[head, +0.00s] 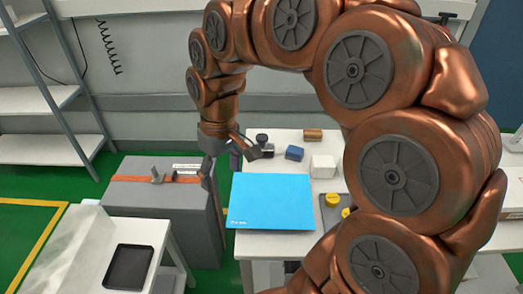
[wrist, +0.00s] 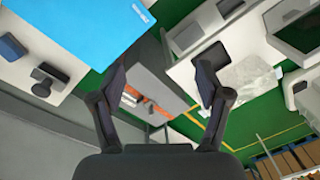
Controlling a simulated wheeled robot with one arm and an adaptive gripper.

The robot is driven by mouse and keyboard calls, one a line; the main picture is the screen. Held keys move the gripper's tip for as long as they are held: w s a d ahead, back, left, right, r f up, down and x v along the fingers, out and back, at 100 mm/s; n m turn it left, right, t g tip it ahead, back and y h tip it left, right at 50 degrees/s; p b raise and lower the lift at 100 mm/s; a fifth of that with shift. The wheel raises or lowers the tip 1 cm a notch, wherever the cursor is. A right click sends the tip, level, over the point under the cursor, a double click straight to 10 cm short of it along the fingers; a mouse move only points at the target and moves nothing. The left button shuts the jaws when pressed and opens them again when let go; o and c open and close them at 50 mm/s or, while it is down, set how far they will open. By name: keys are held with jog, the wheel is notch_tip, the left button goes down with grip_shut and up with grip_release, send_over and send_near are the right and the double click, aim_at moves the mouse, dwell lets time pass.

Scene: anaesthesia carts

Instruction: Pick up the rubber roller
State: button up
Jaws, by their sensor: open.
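A small black object with a rounded, knob-like top (head: 263,141) stands near the back left of the white table; it may be the rubber roller, but I cannot tell for sure. A similar dark object shows at the left in the wrist view (wrist: 48,78). My gripper (head: 222,158) is open and empty, its fingers spread. It hangs left of the dark object and above the gap between the table and the grey cabinet. In the wrist view, nothing lies between the fingertips (wrist: 160,82) except the distant background.
A blue mat (head: 270,202), a blue block (head: 294,153), a brown block (head: 313,134) and a white cube (head: 322,167) are on the table. A grey cabinet with an orange strap (head: 128,183) stands left. A black tray (head: 129,267) lies on the front-left table.

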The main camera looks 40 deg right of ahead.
jog(key=w+d+f, duration=0.1)
jog(key=w+d, duration=0.4)
jog(key=w, duration=0.4)
jog(key=m+t+b, duration=0.1)
jog(key=t+b, duration=0.1)
jog(key=b, duration=0.1)
send_over(262, 137)
jog(key=shift+h, duration=0.3)
jog(key=f, duration=0.8)
jog(key=shift+s+a+f, duration=0.1)
jog(key=shift+s+f, duration=0.15)
jog(key=shift+s, duration=0.15)
jog(key=shift+f+p, duration=0.35)
jog(key=shift+f, duration=0.2)
jog(key=shift+w+f+p, duration=0.25)
jog(key=shift+f+p, duration=0.3)
jog(key=shift+f, duration=1.1)
jog(key=shift+w+f+p, duration=0.2)
jog(key=shift+f+p, duration=0.35)
jog(key=shift+f, duration=1.1)
jog(key=shift+c, duration=0.4)
jog(key=c, duration=1.4)
